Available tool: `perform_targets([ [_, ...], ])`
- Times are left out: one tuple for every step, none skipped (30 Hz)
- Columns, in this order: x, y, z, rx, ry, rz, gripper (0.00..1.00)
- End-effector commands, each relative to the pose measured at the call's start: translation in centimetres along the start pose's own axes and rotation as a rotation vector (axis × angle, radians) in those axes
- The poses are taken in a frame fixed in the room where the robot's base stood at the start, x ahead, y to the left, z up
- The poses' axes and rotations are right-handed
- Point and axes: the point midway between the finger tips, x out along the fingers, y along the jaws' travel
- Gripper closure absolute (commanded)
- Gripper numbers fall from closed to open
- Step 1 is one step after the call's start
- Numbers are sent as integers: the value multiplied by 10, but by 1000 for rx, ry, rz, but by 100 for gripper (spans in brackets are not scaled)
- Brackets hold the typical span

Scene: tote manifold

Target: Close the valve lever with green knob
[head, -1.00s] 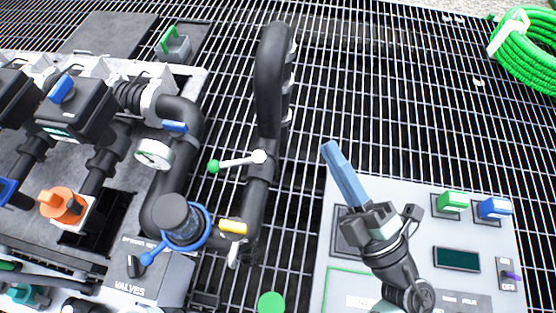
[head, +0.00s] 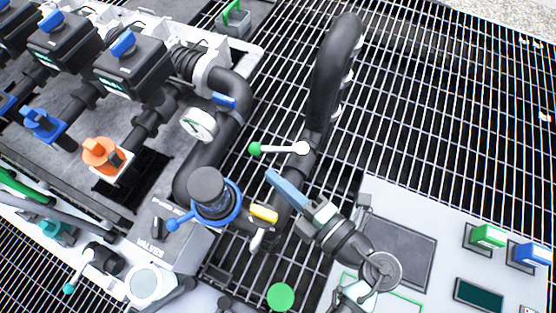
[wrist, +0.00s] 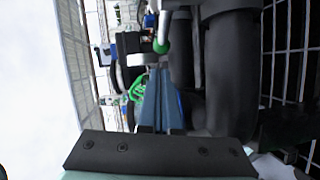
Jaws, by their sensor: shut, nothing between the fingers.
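The valve lever with the green knob (head: 255,148) is a thin white rod. It lies nearly level in the head view, from the knob on the left to a white pivot (head: 302,148) on the black pipe (head: 318,115). My gripper (head: 272,175) has blue fingers, pressed together and empty. In the head view its tip appears just below the lever, slightly right of the knob; contact cannot be told. In the wrist view the green knob (wrist: 161,47) and part of the white rod show just beyond the fingertips (wrist: 160,72), beside the dark pipe.
A gauge (head: 199,125) and a blue lever (head: 224,100) lie left. A control panel (head: 455,250) with buttons is lower right. Open grating (head: 440,110) lies right of the pipe.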

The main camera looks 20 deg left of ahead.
Motion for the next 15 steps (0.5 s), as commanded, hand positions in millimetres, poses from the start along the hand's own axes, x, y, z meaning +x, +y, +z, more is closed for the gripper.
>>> perform_targets([
  [9, -1, 4, -1, 1, 1, 100],
  [12, -1, 9, -2, 0, 2, 100],
  [16, 0, 13, -2, 0, 2, 100],
  [19, 0, 16, -2, -1, 2, 100],
  [21, -1, 19, -1, -1, 2, 100],
  [24, 0, 22, -1, -1, 2, 100],
  [26, 0, 23, -1, -1, 1, 100],
  [27, 0, 25, -1, 0, 1, 100],
  [29, 0, 26, 0, 0, 1, 100],
  [30, 0, 27, 0, 0, 0, 100],
  [30, 0, 28, -1, -1, 0, 100],
  [31, 0, 28, -1, -1, 0, 100],
  [31, 0, 29, -1, -1, 0, 100],
  [31, 0, 29, -1, -1, 0, 100],
  [31, 0, 29, -1, -1, 0, 100],
])
